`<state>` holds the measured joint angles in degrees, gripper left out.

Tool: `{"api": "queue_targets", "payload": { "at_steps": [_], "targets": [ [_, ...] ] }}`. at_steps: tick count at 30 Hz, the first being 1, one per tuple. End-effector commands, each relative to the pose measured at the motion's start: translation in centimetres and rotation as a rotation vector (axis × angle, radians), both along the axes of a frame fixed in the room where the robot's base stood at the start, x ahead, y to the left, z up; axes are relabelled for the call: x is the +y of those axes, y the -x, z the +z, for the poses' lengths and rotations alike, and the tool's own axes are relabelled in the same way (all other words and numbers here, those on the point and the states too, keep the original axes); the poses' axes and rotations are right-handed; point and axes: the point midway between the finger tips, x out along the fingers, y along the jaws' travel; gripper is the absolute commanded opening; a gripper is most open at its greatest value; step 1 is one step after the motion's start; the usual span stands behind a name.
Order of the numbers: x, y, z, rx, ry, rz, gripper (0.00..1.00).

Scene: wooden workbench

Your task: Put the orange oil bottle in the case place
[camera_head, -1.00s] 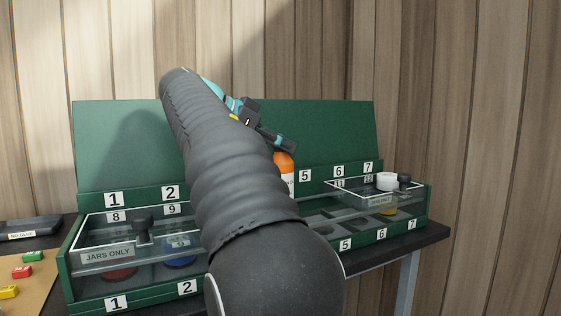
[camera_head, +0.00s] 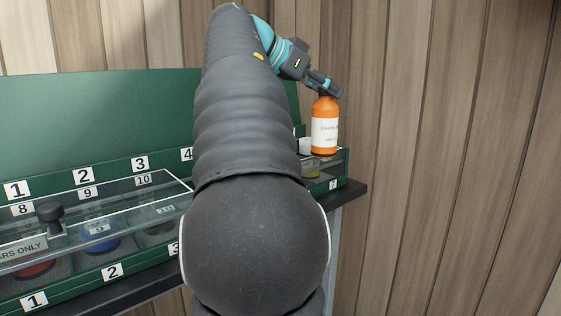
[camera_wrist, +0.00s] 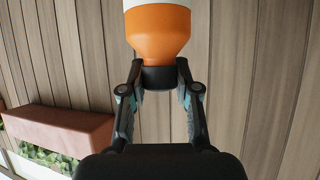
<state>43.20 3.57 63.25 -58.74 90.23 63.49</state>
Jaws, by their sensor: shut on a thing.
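The orange oil bottle (camera_head: 325,107) has a white label and hangs upright under my gripper (camera_head: 322,87). In the wrist view, my gripper (camera_wrist: 160,90) is shut on the black cap (camera_wrist: 159,77) at the neck of the orange bottle (camera_wrist: 158,36). The green case (camera_head: 100,105) has numbered places. In the head view, the bottle overlaps the case's right end, near the front label 7 (camera_head: 333,184). I cannot tell the height of its base over the case. My arm hides the middle of the case.
A clear lid with a black knob (camera_head: 49,212) covers the left places, labelled for jars only. A white object (camera_head: 304,146) shows beside the bottle. The wooden wall (camera_head: 450,150) stands behind. The dark bench edge (camera_head: 352,190) ends right of the case.

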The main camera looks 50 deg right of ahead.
Motion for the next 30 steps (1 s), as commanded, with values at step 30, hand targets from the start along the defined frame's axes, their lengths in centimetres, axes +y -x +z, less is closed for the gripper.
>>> {"api": "queue_targets", "payload": {
  "at_steps": [30],
  "targets": [
    [-5.4, -6.5, 3.1, 0.000, -0.003, 0.690, 0.00]
  ]
}}
